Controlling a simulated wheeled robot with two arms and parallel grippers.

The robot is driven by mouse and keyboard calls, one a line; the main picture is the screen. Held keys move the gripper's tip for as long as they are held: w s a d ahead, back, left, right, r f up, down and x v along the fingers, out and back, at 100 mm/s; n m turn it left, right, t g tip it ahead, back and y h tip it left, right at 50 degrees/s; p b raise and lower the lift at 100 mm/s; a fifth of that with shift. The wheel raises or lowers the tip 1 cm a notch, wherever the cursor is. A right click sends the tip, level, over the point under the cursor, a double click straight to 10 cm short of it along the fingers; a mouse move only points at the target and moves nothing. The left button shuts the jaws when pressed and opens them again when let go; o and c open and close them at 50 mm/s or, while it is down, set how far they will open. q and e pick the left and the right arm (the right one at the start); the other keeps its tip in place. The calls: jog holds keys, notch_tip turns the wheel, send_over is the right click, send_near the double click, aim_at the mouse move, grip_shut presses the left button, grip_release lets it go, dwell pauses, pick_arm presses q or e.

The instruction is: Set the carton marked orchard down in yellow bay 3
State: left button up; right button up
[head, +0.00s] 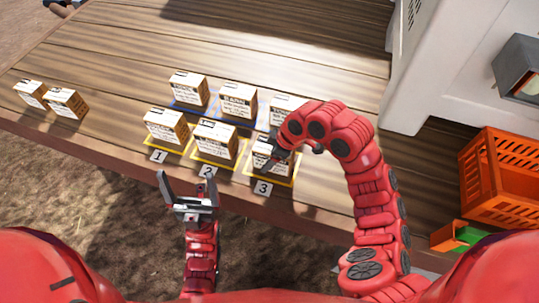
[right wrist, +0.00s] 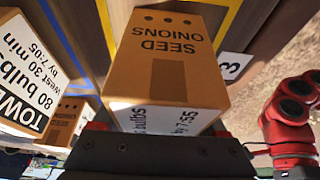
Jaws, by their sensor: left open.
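A carton (head: 270,160) stands at yellow bay 3 (head: 283,185); I cannot tell whether its base touches the table. In the right wrist view the same carton (right wrist: 165,65) reads "SEED ONIONS" on top, and its front label is partly cut off, so its name is hidden. My right gripper (head: 285,160) reaches over it, with its fingers close against both sides. My left gripper (head: 187,190) is open and empty in front of the table edge. Yellow bay 1 holds a carton (head: 166,127) and yellow bay 2 holds another (head: 215,140).
Three cartons stand in the blue row behind: left (head: 187,90), middle (head: 237,101) and right (head: 283,108). Two more cartons (head: 66,102) stand at the far left. An orange crate (head: 500,175) and a white machine (head: 440,60) are at the right. The table's back is clear.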

jog(key=shift+o, duration=1.8)
jog(key=shift+f, duration=0.1)
jog(key=shift+a, duration=0.1)
jog(key=shift+r+p, duration=0.25)
jog(key=shift+p, duration=0.05)
jog(key=shift+r+b, duration=0.25)
jog(key=shift+b, duration=0.05)
jog(key=v, duration=1.1)
jog(key=shift+r, duration=0.2)
